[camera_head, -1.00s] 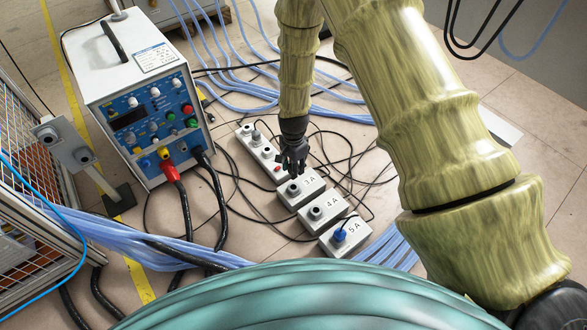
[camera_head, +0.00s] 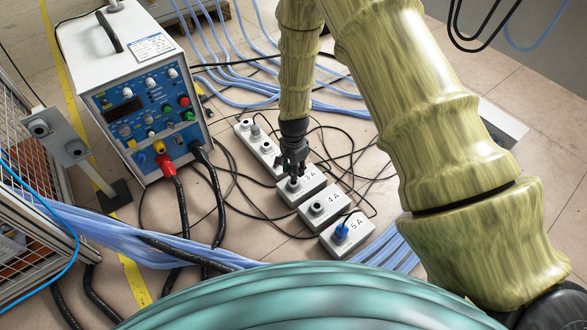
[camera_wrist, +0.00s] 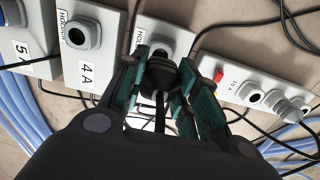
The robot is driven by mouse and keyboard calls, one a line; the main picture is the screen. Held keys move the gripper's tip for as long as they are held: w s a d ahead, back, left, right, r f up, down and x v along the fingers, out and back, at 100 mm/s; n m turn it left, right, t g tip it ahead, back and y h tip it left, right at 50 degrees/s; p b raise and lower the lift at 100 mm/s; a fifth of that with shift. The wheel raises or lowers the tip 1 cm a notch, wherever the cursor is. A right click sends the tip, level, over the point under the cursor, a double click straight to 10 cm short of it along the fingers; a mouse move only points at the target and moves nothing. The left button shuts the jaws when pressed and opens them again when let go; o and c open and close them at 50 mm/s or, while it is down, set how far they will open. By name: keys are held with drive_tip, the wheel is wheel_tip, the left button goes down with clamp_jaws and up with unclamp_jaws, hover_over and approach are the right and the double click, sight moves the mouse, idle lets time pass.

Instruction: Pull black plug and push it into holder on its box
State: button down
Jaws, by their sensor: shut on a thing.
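The black plug (camera_wrist: 160,74) is between the fingers of my gripper (camera_wrist: 158,88) in the wrist view, with its cable running back toward the palm. My gripper (camera_head: 293,172) is shut on it, low over the box marked 3A (camera_head: 313,181). In the wrist view the plug lies over the near edge of a grey round holder (camera_wrist: 167,44) on that box. The plug's front end is hidden, so I cannot tell how far it is inside the holder.
The 4A box (camera_head: 332,203) and the 5A box (camera_head: 357,232) with a blue plug (camera_head: 340,231) stand beside it. A grey socket strip (camera_head: 256,145) lies on the other side. Loose black cables surround them. The blue-fronted heater unit (camera_head: 150,115) is at left.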

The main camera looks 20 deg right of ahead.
drive_tip(key=shift+f+b, duration=1.2)
drive_tip(key=shift+f, duration=0.7)
drive_tip(key=shift+p, duration=1.8)
drive_tip(key=shift+f, duration=0.65)
idle(1.0)
drive_tip(key=c, duration=1)
unclamp_jaws()
drive_tip(key=shift+r, duration=6)
